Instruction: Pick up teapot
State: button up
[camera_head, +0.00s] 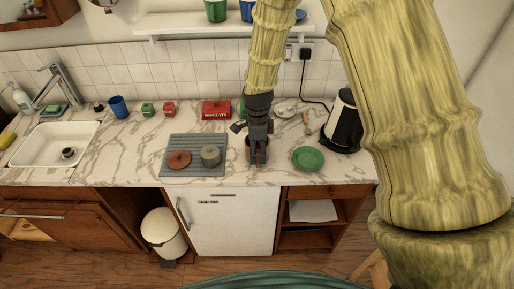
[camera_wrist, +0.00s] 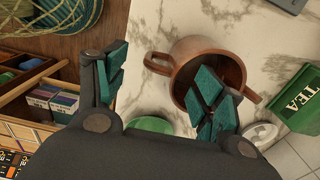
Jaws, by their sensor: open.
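The teapot, a brown open pot (camera_wrist: 190,52), stands on the marble counter in the wrist view. A small handle shows on its left side and a spout-like part on its lower right. In the head view the teapot (camera_head: 249,150) is mostly hidden behind my gripper (camera_head: 258,152). In the wrist view my gripper (camera_wrist: 162,90) is open. Its right finger overlaps the teapot's mouth, and its left finger is outside, left of the handle. I cannot tell whether either finger touches the teapot. Nothing is held.
A grey mat (camera_head: 177,141) left of the teapot carries a brown lid (camera_head: 179,159) and a grey pot (camera_head: 210,155). A green dish (camera_head: 308,158) and black kettle (camera_head: 342,122) stand to the right. A green TEA tin (camera_wrist: 298,98) is close by. The sink (camera_head: 48,146) is far left.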

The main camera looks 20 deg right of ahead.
aim_at(258, 154)
jog(key=shift+w+f, duration=0.1)
jog(key=shift+f, duration=0.25)
notch_tip(258, 154, down, 2)
jog(key=shift+f+p, duration=0.1)
jog(key=shift+p, duration=0.7)
jog(key=shift+f, duration=0.45)
grip_shut()
